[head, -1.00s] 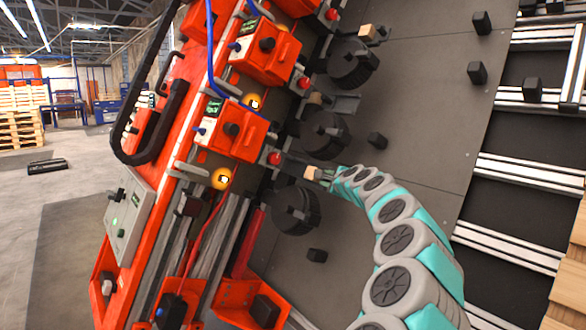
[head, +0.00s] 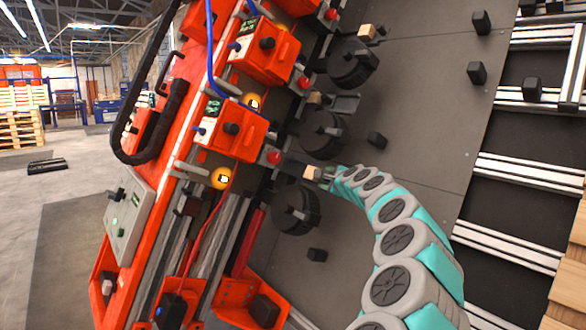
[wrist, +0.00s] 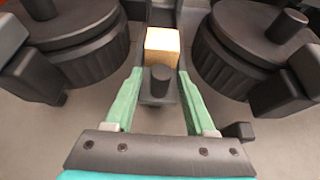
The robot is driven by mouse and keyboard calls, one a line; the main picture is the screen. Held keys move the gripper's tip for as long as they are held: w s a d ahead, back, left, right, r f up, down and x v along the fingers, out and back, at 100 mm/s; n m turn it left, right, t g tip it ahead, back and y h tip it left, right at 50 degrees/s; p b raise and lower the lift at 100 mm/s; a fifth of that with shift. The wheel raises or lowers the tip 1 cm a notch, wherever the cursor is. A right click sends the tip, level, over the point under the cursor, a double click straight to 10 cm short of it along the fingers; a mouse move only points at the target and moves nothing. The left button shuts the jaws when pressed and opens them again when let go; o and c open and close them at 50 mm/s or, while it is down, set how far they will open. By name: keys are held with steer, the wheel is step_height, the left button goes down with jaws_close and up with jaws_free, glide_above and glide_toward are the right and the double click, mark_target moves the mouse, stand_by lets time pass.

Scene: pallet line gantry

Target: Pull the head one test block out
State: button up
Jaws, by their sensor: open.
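A pale wooden test block (head: 312,173) sits in a dark narrow slot beside the lowest visible black round drum. It also shows in the wrist view (wrist: 162,45), at the far end of a dark bar with a black peg (wrist: 160,78) standing in front of it. My gripper (wrist: 160,72) is open, its two green fingers reaching along either side of the peg, with the tips just short of the block or level with its near face. In the head view my gripper (head: 328,178) is small and partly hidden. No label shows which head this is.
Two similar wooden blocks sit at the heads above, the middle one (head: 314,98) and the upper one (head: 367,31). Black drums (wrist: 75,50) and (wrist: 255,50) flank my fingers closely. Black posts (head: 377,140) stand on the grey plate, which is otherwise clear.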

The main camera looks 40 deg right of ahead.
steer(key=p+v, duration=0.3)
steer(key=v, duration=0.6)
stand_by(0.7)
steer(key=shift+a, duration=0.1)
steer(key=s+a+r+p, duration=0.1)
steer(key=s+a+r, duration=0.2)
steer(key=s+a, duration=0.3)
steer(key=shift+s+a+r, duration=0.25)
steer(key=shift+s+r, duration=0.05)
steer(key=shift+r, duration=0.1)
stand_by(0.5)
stand_by(0.3)
